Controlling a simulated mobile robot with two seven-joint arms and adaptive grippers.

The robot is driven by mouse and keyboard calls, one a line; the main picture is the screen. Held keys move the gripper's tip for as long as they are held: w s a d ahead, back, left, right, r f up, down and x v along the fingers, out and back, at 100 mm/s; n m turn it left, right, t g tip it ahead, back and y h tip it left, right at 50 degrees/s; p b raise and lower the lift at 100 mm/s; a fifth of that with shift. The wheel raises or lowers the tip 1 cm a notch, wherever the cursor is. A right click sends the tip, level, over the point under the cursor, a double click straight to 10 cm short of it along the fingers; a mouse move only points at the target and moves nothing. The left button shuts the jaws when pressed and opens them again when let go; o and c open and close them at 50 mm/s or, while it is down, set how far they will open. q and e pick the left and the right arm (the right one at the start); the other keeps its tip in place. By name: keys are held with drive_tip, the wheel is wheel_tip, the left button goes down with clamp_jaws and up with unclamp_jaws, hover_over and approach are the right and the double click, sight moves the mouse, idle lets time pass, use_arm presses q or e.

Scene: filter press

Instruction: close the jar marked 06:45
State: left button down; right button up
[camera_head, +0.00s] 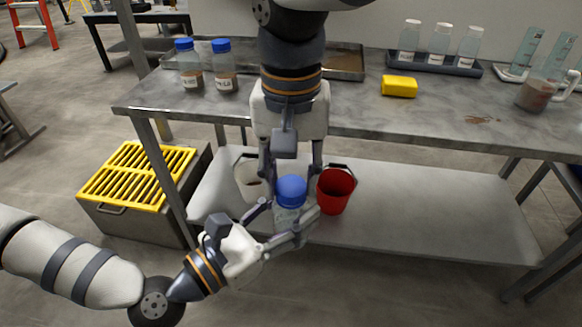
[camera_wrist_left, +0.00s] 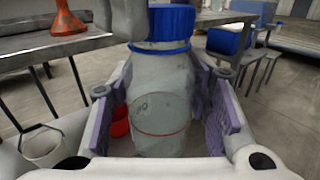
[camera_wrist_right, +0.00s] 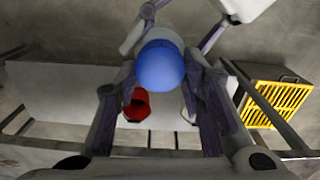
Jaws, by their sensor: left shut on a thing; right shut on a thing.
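A clear jar (camera_head: 287,215) with a blue lid (camera_head: 291,188) is held upright in the air in front of the bench. My left gripper (camera_head: 284,222) is shut around the jar's body from the lower left; the left wrist view shows the glass (camera_wrist_left: 160,95) between the pads and the blue lid (camera_wrist_left: 171,22) on its mouth. My right gripper (camera_head: 291,178) points down from above, its fingers on either side of the lid; the right wrist view shows the lid (camera_wrist_right: 160,66) between them. I cannot read the time mark, nor tell how tightly the lid sits.
A red bucket (camera_head: 335,192) and a white bucket (camera_head: 247,181) stand on the lower shelf. A yellow-grated bin (camera_head: 137,176) is at left.

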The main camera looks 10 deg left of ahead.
drive_tip(key=m, duration=0.3)
drive_tip(key=shift+m, duration=0.4)
drive_tip(key=o, duration=0.8)
drive_tip(key=shift+r, duration=2.3)
drive_tip(key=shift+c, duration=0.2)
